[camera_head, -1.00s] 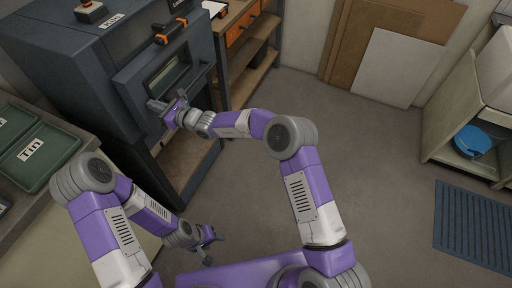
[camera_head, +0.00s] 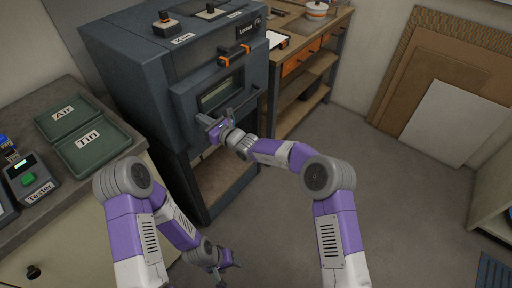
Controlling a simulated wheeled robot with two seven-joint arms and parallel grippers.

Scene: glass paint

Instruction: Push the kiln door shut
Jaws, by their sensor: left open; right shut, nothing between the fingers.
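The dark grey kiln (camera_head: 130,70) stands at the upper left. Its door (camera_head: 184,100) is the front panel with a small window (camera_head: 220,92) and a bar handle (camera_head: 247,98) on its right side. The door lies close against the kiln front; I cannot tell whether a thin gap is left. My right gripper (camera_head: 205,123) is shut and empty, at the lower part of the door; I cannot tell whether it touches. My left gripper (camera_head: 230,264) is open and empty, low in front of the bench, well away from the kiln.
An orange-ended latch (camera_head: 234,54) sits above the door, beside a label reading "Locked". The left bench (camera_head: 66,185) bears green trays (camera_head: 95,150) and a tester (camera_head: 28,180). A wooden shelf unit (camera_head: 302,88) stands right of the kiln. The floor (camera_head: 410,215) is clear.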

